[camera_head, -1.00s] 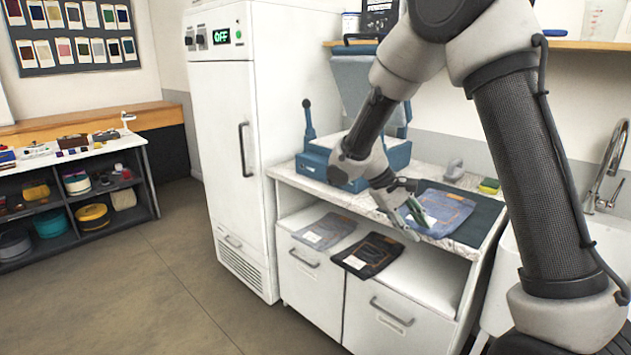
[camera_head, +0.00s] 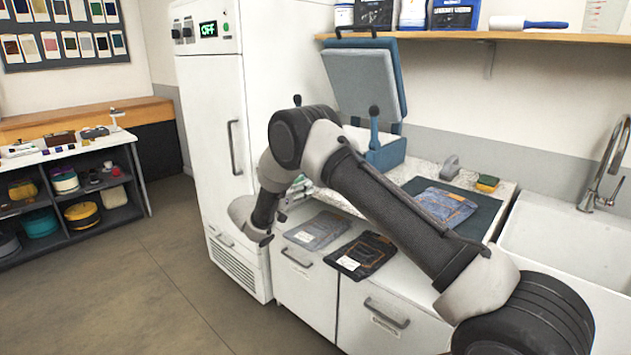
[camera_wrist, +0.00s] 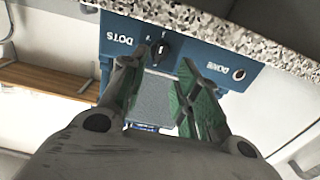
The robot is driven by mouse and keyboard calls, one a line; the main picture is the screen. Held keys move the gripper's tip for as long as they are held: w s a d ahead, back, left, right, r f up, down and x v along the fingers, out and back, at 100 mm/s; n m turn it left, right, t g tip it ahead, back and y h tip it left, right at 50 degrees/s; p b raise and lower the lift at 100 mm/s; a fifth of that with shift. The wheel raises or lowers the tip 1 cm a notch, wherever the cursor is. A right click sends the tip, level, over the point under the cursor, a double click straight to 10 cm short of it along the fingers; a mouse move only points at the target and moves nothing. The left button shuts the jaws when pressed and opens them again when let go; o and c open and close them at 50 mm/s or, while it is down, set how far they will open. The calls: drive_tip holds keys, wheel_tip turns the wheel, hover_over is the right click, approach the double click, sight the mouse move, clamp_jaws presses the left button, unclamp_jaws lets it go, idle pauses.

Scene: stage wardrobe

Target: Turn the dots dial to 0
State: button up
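The blue press (camera_head: 388,152) stands on the counter with its lid (camera_head: 362,82) raised; my arm hides most of its front in the head view. In the wrist view its blue front panel (camera_wrist: 215,60) shows upside down under the speckled counter edge. The dots dial (camera_wrist: 160,47) is a small black knob beside the word DOTS. Its exact setting is too small to read. My gripper (camera_wrist: 167,60) is open, its green-padded fingers apart and pointing at the panel. The left fingertip overlaps the dial's edge in the picture; I cannot tell whether it touches.
A DONE label and small round light (camera_wrist: 238,74) sit on the same panel. Folded jeans (camera_head: 445,205) lie on a dark mat to the right. The tall white cabinet (camera_head: 215,130) stands close on the left.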

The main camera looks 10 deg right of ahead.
drive_tip(key=x, duration=0.7)
drive_tip(key=shift+d, duration=0.1)
clamp_jaws()
